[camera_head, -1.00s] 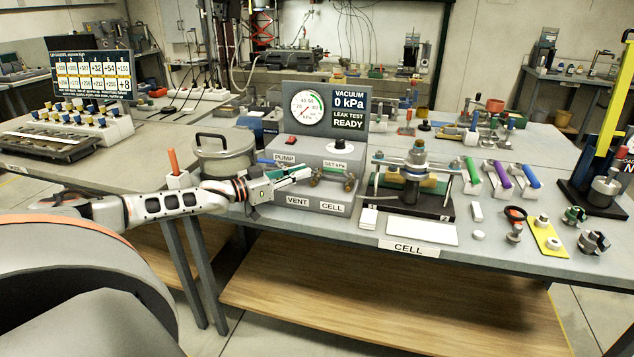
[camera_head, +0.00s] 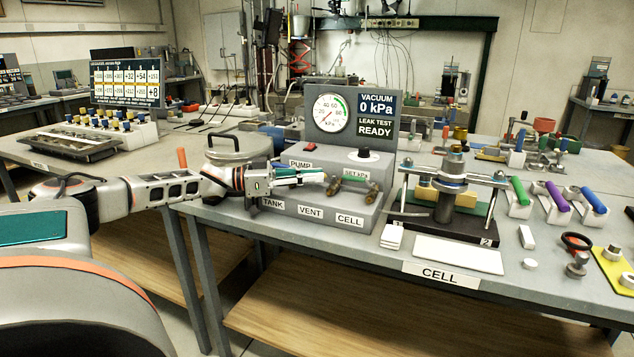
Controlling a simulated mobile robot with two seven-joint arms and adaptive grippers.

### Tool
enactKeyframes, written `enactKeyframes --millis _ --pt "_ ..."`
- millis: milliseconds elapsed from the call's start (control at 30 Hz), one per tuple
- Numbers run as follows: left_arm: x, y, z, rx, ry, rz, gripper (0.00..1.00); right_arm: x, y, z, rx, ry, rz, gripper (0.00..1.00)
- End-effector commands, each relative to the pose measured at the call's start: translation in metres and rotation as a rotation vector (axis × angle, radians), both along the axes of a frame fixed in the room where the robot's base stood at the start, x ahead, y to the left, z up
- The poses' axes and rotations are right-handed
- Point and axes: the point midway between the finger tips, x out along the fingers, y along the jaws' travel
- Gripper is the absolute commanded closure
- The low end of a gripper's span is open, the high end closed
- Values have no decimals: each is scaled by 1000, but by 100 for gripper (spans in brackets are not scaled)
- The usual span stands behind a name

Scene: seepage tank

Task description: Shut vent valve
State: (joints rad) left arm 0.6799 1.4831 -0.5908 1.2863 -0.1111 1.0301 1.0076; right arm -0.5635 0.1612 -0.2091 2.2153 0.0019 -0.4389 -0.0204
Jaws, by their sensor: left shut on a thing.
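The grey vacuum station (camera_head: 338,214) stands on the bench, its front labelled TANK, VENT and CELL. My left gripper (camera_head: 308,177) reaches in from the left, just above the VENT label (camera_head: 311,211), fingers pointing right. It is shut on the vent valve, which its fingers mostly hide; the handle's angle cannot be told. To the right, brass cell valve fittings (camera_head: 357,187) with a green handle show above the CELL label. The dial gauge (camera_head: 333,114) stands behind; the display (camera_head: 376,117) reads 0 kPa, LEAK TEST READY. My right gripper is not in view.
A lidded metal pot (camera_head: 232,160) stands behind my left arm, close to it. An orange-handled item (camera_head: 182,158) is nearby. The clamped cell rig (camera_head: 450,190) stands right of the station, with a white plate (camera_head: 459,254) in front.

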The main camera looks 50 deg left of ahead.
Motion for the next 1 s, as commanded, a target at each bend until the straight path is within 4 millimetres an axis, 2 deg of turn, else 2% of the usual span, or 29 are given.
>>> enactKeyframes --millis 400,433,500,867,1000 --pt "1 1 2 1 -4 -1 100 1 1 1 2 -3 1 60" --pt "1 1 3 1 -4 -1 85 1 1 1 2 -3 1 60" --pt "1 1 3 1 -4 -1 70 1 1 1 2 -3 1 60" --pt "-1 1 1 0 -1 -3 70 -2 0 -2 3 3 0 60" --pt "-9 7 0 2 2 -3 70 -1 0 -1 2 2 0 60"
